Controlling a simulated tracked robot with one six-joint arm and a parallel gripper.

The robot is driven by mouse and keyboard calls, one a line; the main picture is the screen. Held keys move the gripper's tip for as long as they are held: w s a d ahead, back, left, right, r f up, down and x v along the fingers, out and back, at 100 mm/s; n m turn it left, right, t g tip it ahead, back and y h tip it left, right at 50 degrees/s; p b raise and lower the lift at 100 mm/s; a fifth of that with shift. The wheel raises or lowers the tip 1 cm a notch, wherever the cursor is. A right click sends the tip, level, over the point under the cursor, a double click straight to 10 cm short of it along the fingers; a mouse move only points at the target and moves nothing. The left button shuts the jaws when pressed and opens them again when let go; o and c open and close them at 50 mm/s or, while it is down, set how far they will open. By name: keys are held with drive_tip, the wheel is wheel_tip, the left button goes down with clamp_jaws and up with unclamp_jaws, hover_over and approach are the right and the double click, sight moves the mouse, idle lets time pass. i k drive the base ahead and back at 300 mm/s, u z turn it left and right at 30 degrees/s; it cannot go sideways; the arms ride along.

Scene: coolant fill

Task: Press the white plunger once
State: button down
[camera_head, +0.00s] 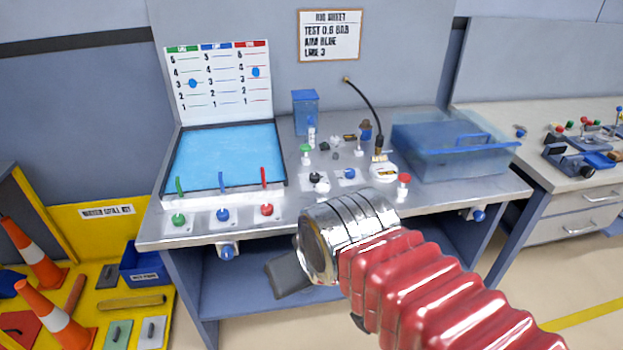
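A small white upright piece (359,147) stands toward the back of the steel bench, left of the black hose; it looks like the white plunger, though it is too small to be sure. Near it are a green-topped piece (306,153) on the left and a red-topped one (404,183) at the front right. My arm, with red bellows and a chrome cuff, reaches in from the lower right.
A blue-filled tray (180,193) with green, blue and red levers sits on the bench's left. A translucent blue bin (432,168) stands at the right. Black, blue and red knobs lie between. Cones (45,312) and a yellow kit rack are at lower left.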

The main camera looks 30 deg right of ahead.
sight(321, 188)
drive_tip(key=i, duration=1)
drive_tip(key=u, duration=0.05)
